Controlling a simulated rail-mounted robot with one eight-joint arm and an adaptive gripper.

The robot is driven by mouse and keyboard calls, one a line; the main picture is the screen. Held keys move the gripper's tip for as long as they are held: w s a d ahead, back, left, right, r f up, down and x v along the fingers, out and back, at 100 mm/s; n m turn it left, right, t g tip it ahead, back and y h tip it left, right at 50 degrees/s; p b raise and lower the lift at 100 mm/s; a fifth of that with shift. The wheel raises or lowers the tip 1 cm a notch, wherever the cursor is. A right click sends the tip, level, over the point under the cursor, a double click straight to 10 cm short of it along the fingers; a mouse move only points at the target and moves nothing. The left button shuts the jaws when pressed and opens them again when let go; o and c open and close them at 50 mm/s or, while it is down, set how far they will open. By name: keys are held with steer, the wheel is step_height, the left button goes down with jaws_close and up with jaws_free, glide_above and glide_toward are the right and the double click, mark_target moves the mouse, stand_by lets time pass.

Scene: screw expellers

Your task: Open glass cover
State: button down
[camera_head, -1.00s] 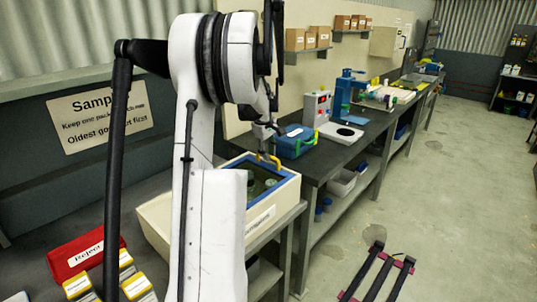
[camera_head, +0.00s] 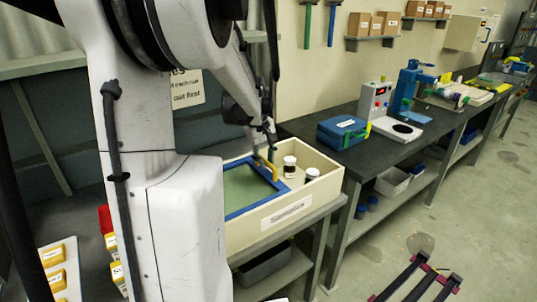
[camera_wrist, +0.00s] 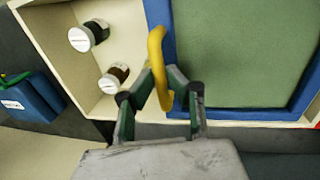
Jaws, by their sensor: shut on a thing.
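The glass cover (camera_head: 245,186) has a blue frame, a greenish pane and a yellow handle (camera_head: 271,168). It lies over the left part of the cream box labelled "Samples" (camera_head: 318,189). The right part of the box is uncovered, with two white-lidded dark jars (camera_head: 289,166) (camera_head: 312,175) inside. In the wrist view, the cover (camera_wrist: 245,50) is at the right and its handle (camera_wrist: 156,48) is between the fingers. My gripper (camera_wrist: 161,82) is shut on the handle. In the head view, my gripper (camera_head: 262,158) is at the cover's right edge, and my arm hides the cover's left part.
A blue case (camera_head: 342,132) stands on the dark bench to the right of the box. It also shows at the left in the wrist view (camera_wrist: 30,100). Yellow-topped packs (camera_head: 54,268) and a red piece (camera_head: 105,219) are at the lower left.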

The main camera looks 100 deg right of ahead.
steer(key=shift+w+a, duration=0.2)
steer(key=shift+w, duration=0.35)
steer(key=c, duration=1.7)
jaws_free()
steer(key=r, duration=0.4)
steer(key=w+r, duration=0.1)
steer(key=r, duration=0.3)
steer(key=w+a+r, duration=0.1)
steer(key=r, duration=0.3)
steer(key=shift+w, duration=0.1)
steer(key=shift+f, duration=0.1)
